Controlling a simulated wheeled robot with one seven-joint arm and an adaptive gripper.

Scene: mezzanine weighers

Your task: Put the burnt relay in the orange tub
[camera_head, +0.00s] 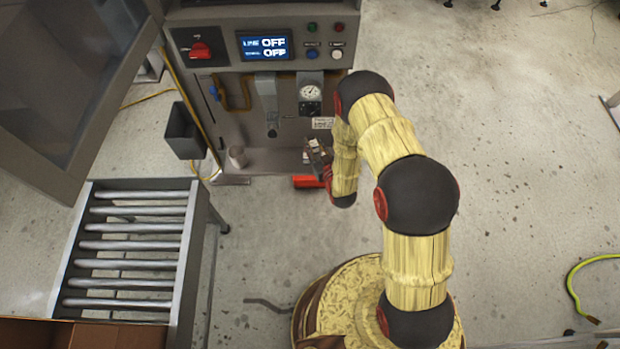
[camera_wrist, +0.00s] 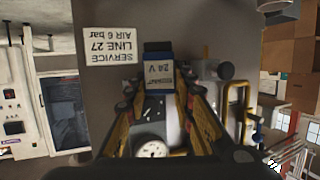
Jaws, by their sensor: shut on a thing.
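In the wrist view my gripper (camera_wrist: 160,90) is shut on a small blue-and-dark block with a white label reading 24 V, which I take as the relay (camera_wrist: 160,73). Burn marks on it cannot be made out. In the head view my gripper (camera_head: 317,158) is in front of the machine's lower recess, and the relay is too small to tell there. A red-orange thing (camera_head: 307,182), perhaps the orange tub, shows just below my gripper at the recess's front edge. My arm hides part of it, so its shape is unclear.
The grey machine (camera_head: 225,75) has a lit screen (camera_head: 264,46), red switch (camera_head: 200,50) and gauge (camera_head: 310,92). A dark bin (camera_head: 184,132) hangs at its left. A small grey cup (camera_head: 237,156) stands in the recess. A roller conveyor (camera_head: 187,265) stands lower left. Floor at right is mostly clear.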

